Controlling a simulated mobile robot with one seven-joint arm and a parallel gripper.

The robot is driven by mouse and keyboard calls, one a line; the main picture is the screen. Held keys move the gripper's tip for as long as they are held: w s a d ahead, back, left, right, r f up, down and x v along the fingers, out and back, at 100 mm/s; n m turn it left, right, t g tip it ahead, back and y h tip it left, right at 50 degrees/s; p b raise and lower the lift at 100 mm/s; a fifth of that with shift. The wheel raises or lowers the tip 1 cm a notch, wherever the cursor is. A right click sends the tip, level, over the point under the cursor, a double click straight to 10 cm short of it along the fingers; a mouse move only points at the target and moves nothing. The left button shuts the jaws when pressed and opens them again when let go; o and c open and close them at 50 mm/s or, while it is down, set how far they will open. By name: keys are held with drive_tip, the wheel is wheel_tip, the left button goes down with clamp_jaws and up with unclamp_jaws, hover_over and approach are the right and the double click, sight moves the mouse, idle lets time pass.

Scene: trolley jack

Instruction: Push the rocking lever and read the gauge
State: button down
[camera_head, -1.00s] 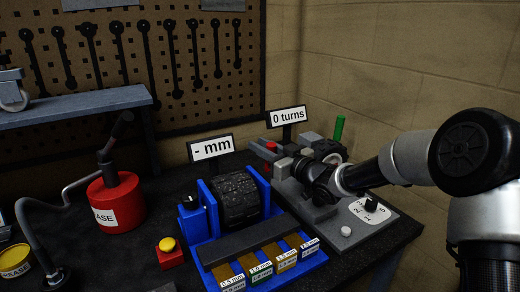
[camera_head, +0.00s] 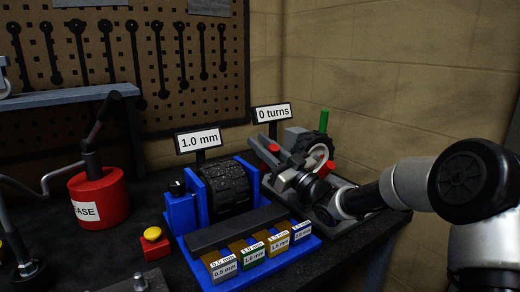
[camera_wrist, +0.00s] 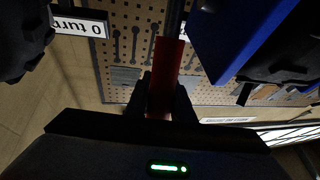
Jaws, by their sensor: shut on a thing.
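In the wrist view, my gripper (camera_wrist: 161,96) is shut on a red bar (camera_wrist: 168,58), apparently the lever's grip, with a dark rod beyond it. In the head view, my gripper (camera_head: 305,186) is at the grey machine on the right, and its fingertips are hard to make out. Red parts (camera_head: 274,148) show beside it; I cannot tell which is the held one. The gauge sign (camera_head: 198,139) above the blue tyre stand (camera_head: 184,212) reads "1.0 mm".
A sign reading "0 turns" (camera_head: 272,113) stands behind the machine. A tyre (camera_head: 231,188) sits in the blue stand, with labelled blocks in front. A yellow button (camera_head: 152,234) and a red grease can (camera_head: 98,197) stand left. A wall closes the back right.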

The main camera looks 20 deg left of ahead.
drive_tip(key=c, duration=1.5)
unclamp_jaws()
drive_tip(key=shift+c, duration=0.2)
drive_tip(key=v, duration=0.7)
drive_tip(key=shift+d+p, duration=0.2)
drive_tip(key=shift+p, duration=0.15)
drive_tip(key=shift+s+f, duration=0.1)
drive_tip(key=shift+s, duration=0.05)
